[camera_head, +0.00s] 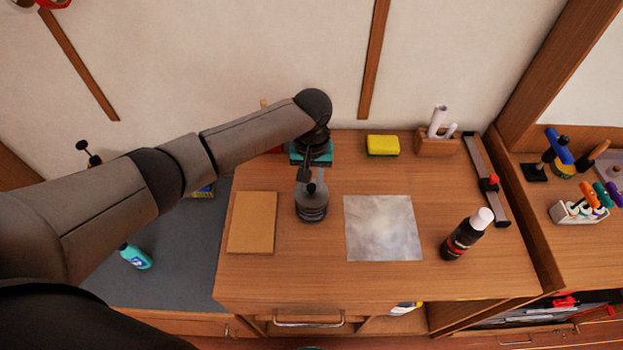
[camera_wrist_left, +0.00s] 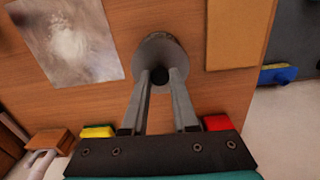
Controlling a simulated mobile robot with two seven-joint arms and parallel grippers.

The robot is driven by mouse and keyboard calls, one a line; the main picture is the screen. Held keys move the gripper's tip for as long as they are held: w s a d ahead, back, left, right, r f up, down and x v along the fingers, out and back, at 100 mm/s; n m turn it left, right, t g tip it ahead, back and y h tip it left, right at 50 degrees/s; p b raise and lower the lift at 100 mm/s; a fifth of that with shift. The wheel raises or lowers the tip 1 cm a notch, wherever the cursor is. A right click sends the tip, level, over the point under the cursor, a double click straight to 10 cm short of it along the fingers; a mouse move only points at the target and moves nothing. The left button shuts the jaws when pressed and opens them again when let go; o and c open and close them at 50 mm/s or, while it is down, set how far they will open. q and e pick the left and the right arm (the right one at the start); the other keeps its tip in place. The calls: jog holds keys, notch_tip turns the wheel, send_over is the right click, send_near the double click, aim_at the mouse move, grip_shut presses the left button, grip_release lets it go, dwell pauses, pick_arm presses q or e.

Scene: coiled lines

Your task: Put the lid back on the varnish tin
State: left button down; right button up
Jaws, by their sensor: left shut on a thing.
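My left gripper (camera_head: 311,186) reaches down over the wooden worktop and is shut on a small black knob on top of a round grey lid (camera_head: 311,199). In the left wrist view the fingertips (camera_wrist_left: 160,74) close on this dark knob, with the grey lid (camera_wrist_left: 160,45) around it. A dark round body, seemingly the varnish tin (camera_head: 311,214), stands upright directly under the lid. The lid hides the tin's rim, and I cannot tell whether the lid touches it. My right gripper is not in view.
A tan board (camera_head: 252,223) lies left of the tin, and a grey mottled sheet (camera_head: 383,228) lies to its right. Bare wood lies in front.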

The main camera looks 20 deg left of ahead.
pick_arm(q)
jog(key=shift+f+p, duration=0.15)
jog(key=shift+p, duration=0.55)
dwell(1.2)
dwell(0.4)
jog(key=shift+c, duration=0.6)
grip_release()
notch_tip(320, 180, up, 5)
jog(key=p, duration=0.6)
jog(key=shift+r+p, duration=0.9)
jog(key=shift+r, duration=0.15)
